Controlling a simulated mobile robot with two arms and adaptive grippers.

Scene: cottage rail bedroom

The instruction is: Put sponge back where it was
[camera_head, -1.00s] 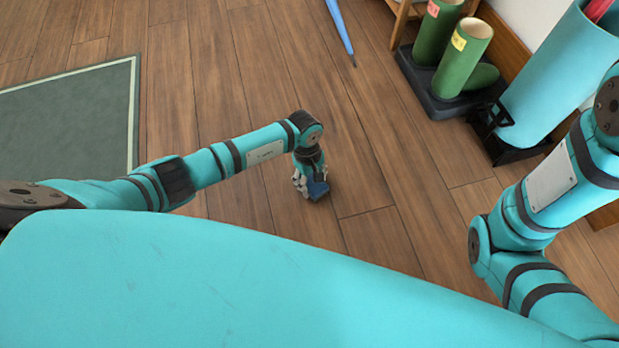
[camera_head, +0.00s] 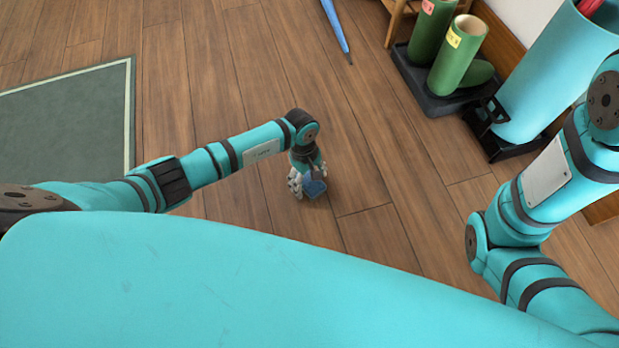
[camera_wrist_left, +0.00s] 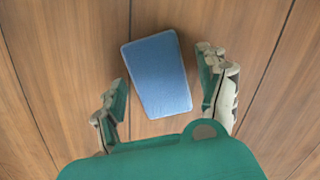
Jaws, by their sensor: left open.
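The sponge is a blue block. In the left wrist view the sponge (camera_wrist_left: 158,75) lies over the wooden floor, between and partly beyond my two finger pads, with a gap on each side. My left gripper (camera_wrist_left: 163,88) is open around its near part. In the head view the sponge (camera_head: 315,188) shows at the end of my left arm, beside the pale fingers of the left gripper (camera_head: 303,186), low over or on the floor. I cannot tell whether it fully rests there. My right arm is at the right edge; its gripper is out of view.
Bare wooden floor (camera_head: 390,240) surrounds the gripper. A dark green rug (camera_head: 65,115) lies at the left. Green boots (camera_head: 458,52) on a black tray (camera_head: 425,88) and a turquoise umbrella holder (camera_head: 545,75) stand at the upper right. A blue umbrella (camera_head: 335,25) lies at the top.

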